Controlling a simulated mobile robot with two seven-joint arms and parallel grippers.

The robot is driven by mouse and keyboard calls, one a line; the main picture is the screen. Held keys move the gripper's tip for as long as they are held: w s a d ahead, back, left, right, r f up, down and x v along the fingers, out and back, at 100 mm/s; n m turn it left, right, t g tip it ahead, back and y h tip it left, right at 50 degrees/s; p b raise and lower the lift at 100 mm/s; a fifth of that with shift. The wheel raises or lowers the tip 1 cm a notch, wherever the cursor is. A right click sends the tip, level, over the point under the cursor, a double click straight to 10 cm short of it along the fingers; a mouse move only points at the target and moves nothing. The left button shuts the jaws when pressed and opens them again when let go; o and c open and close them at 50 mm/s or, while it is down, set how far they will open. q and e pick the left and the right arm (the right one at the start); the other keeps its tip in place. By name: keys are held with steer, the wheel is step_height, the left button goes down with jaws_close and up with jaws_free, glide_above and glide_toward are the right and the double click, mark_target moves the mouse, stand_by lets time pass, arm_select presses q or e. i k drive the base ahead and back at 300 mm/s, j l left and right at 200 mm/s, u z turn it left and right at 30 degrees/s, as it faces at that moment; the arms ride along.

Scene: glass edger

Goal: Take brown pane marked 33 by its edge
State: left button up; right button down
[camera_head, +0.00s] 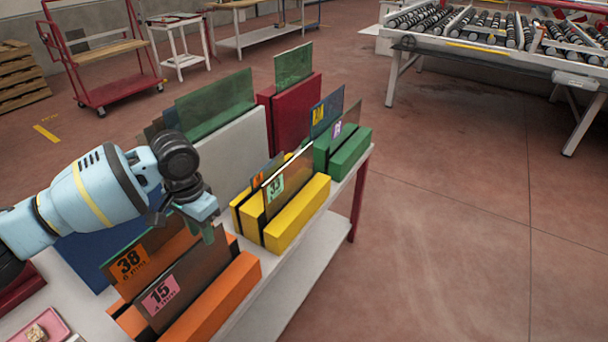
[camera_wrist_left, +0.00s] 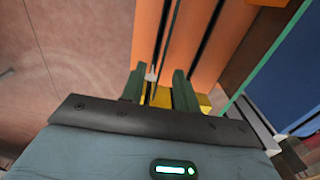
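The brown pane marked 33 (camera_head: 290,179), with a green label, stands upright in a slot of the yellow rack (camera_head: 298,215). My left gripper (camera_head: 207,234) is to the left of this pane, apart from it, by the orange rack and the pane marked 15 (camera_head: 190,288). In the left wrist view its green fingers (camera_wrist_left: 158,90) are spread, with yellow showing between them. A thin pane edge also shows near the fingers there; I cannot tell which pane it belongs to. My right gripper is not in view.
The orange rack (camera_head: 225,297) also holds a pane marked 38 (camera_head: 132,262). Behind stand a white rack (camera_head: 235,150), a red rack (camera_head: 297,112) and a green rack (camera_head: 350,152) with upright panes. Open floor (camera_head: 440,240) lies to the right of the table.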

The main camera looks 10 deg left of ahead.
mark_target(279, 191)
steer(key=i+l, duration=0.3)
steer(key=i, duration=0.2)
steer(key=i+l, duration=0.35)
steer(key=i, duration=0.2)
